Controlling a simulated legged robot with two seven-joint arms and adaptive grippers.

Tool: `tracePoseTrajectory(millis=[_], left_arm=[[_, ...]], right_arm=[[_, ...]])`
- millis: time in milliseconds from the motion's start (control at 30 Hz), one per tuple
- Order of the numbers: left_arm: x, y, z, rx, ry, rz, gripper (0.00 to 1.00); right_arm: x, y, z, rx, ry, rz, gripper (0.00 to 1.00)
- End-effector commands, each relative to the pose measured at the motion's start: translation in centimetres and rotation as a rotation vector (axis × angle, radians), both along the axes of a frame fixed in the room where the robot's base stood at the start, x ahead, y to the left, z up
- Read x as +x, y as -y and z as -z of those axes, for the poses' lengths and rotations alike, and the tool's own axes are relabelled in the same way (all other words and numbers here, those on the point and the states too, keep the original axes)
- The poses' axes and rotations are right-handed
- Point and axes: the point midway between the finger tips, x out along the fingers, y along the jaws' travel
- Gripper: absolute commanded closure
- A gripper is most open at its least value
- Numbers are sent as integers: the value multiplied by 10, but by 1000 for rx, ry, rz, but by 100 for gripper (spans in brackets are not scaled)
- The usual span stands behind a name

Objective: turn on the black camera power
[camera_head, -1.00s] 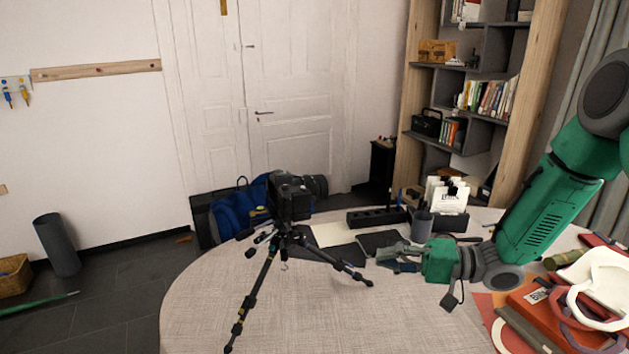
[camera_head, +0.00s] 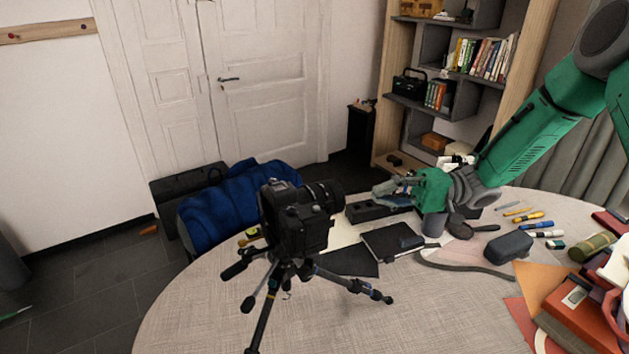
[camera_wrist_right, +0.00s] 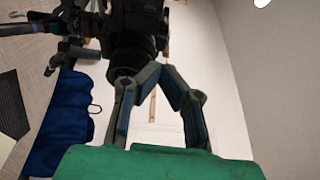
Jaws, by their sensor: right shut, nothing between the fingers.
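The black camera (camera_head: 296,220) stands upright on a black tripod (camera_head: 285,270) on the round table, its lens pointing right. In the right wrist view the camera (camera_wrist_right: 133,22) is at the top, with its lens beyond my fingertips. My right gripper (camera_head: 378,191) is to the right of the camera lens, at about lens height in the picture. Its fingers (camera_wrist_right: 160,70) are closed together and empty, pointing toward the camera. I cannot tell whether they touch the lens. The power switch is too small to make out. My left gripper is not in view.
The round table (camera_head: 200,315) is bare at the front left. A black notebook (camera_head: 392,241), a grey case (camera_head: 508,246), pens and a stack of books (camera_head: 580,325) lie on the right. A black power strip (camera_head: 372,211) is behind. A blue bag (camera_head: 225,210) sits beyond the table.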

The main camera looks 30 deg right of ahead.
Motion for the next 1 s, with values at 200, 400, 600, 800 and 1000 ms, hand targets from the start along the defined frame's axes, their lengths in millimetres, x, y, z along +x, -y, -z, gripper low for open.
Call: tracePoseTrajectory(millis=[200, 400, 600, 800, 1000], left_arm=[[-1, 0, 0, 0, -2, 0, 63], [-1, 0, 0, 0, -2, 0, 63], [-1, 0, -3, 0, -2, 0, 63], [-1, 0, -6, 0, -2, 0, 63], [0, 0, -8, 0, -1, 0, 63]], right_arm=[[2, 3, 2, 3, -2, 1, 100], [4, 1, 2, 3, -2, 1, 100], [9, -21, 0, 1, -3, -1, 100], [19, -58, -2, 1, -2, -1, 100], [27, -84, -3, 1, -2, 1, 100]])
